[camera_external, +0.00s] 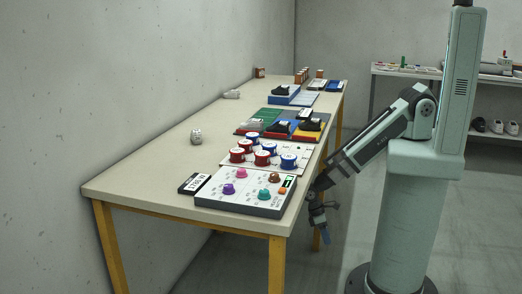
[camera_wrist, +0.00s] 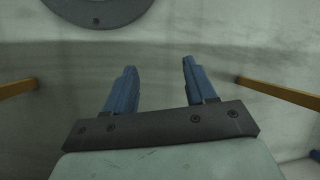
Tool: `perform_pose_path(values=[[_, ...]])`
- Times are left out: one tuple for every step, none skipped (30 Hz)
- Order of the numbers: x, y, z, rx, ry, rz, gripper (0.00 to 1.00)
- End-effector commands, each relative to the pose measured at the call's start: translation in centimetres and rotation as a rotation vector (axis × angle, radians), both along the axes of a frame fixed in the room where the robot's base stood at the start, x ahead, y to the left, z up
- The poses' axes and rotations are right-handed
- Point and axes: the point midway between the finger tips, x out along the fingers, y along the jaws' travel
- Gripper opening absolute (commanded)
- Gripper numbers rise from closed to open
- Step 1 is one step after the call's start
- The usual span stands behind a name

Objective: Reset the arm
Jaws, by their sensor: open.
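My gripper (camera_external: 324,232) hangs low beside the right edge of the long table (camera_external: 160,160), below the level of its top, in the external view. Its blue fingers point down toward the floor. In the wrist view my gripper (camera_wrist: 155,85) shows two blue fingers spread apart with nothing between them.
On the table are a grey panel (camera_external: 240,205) with coloured knobs, a board with red and blue spools (camera_external: 263,158), coloured trays with black shoes (camera_external: 308,125), and a dark label box (camera_external: 195,184). A shelf (camera_external: 390,70) stands behind. The table's left part is mostly clear.

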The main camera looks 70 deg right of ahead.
Motion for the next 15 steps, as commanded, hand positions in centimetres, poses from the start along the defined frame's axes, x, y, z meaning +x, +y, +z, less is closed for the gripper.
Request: perform_pose_path(values=[[-0.8,-1.9,-0.1,-0.023,0.014,-0.021,0.56],[-1.2,-3.0,-0.2,-0.037,0.022,-0.031,0.56],[-1.8,-4.3,-0.4,-0.055,0.033,-0.043,0.56],[-2.2,-5.2,-0.5,-0.070,0.040,-0.054,0.56],[-2.6,-6.2,-0.6,-0.083,0.049,-0.063,0.56],[-3.3,-7.4,-0.7,-0.101,0.060,-0.075,0.56],[-3.8,-8.3,-0.7,-0.113,0.070,-0.086,0.56],[-4.3,-9.2,-0.8,-0.126,0.078,-0.093,0.56],[-5.1,-10.3,-0.8,-0.142,0.092,-0.105,0.56],[-5.6,-11.1,-0.9,-0.155,0.102,-0.113,0.56],[-6.1,-11.8,-0.9,-0.165,0.110,-0.122,0.56],[-6.8,-12.8,-0.9,-0.179,0.122,-0.130,0.56],[-7.4,-13.4,-0.9,-0.188,0.130,-0.138,0.56],[-7.8,-13.9,-0.9,-0.197,0.138,-0.144,0.56],[-8.4,-14.6,-0.9,-0.208,0.147,-0.151,0.56]])
